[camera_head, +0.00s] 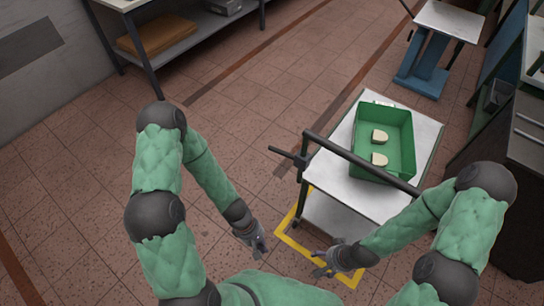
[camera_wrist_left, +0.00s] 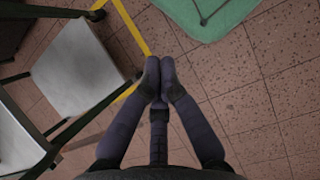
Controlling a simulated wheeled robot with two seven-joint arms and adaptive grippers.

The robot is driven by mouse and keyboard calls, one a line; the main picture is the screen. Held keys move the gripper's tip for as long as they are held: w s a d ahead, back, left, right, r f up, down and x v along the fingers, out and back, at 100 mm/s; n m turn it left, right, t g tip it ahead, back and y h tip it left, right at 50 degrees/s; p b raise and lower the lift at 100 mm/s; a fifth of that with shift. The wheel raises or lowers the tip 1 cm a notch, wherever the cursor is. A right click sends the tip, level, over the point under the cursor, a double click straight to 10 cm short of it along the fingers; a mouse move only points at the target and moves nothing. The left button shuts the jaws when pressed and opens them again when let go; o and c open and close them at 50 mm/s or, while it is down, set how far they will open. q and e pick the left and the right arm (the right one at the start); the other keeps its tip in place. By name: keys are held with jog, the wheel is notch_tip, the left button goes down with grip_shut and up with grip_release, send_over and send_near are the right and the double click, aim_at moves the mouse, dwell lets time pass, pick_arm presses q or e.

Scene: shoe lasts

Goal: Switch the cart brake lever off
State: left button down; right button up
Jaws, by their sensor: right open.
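The cart (camera_head: 342,192) stands right of centre in the head view, with a black push bar (camera_head: 360,161) along its near side. A dark lever (camera_head: 287,154) sticks out to the left near the bar's left end; I take it for the brake lever. My left gripper (camera_head: 261,248) hangs low, nearer to me than the lever and apart from it. In the left wrist view its fingertips (camera_wrist_left: 160,80) meet with nothing visible between them. My right gripper (camera_head: 318,266) is open and empty, below the cart's near side.
A green crate (camera_head: 408,145) on the cart holds two pale shoe lasts (camera_head: 379,137). Yellow floor tape (camera_head: 291,243) runs around the cart's near corner. A workbench (camera_head: 180,45) stands at the back left, a blue stand (camera_head: 424,75) at the back right. Floor left of the cart is clear.

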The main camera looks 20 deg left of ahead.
aim_at(282, 153)
pick_arm(q)
jog(key=w+r+n+t+h+p, duration=0.2)
jog(key=w+r+n+t+h, duration=0.35)
jog(key=w+n, duration=0.7)
jog(key=w+a+r+n+t+y+p, duration=0.1)
jog(key=w+a+r+n+t+y, duration=0.3)
jog(key=w+a+r+n+t, duration=0.2)
jog(key=w+a+n+t, duration=0.1)
jog(key=w+a+n, duration=0.1)
jog(key=w, duration=0.1)
jog(key=shift+a+r, duration=0.25)
jog(key=shift+a, duration=0.15)
jog(key=shift+w+n+y, duration=0.1)
jog(key=shift+n+y, duration=0.15)
jog(key=b+x, duration=0.3)
jog(key=x, duration=0.7)
jog(key=r, duration=0.2)
jog(key=w+r, duration=0.1)
jog(key=shift+a+r+b, duration=0.35)
jog(key=shift+r+b, duration=0.05)
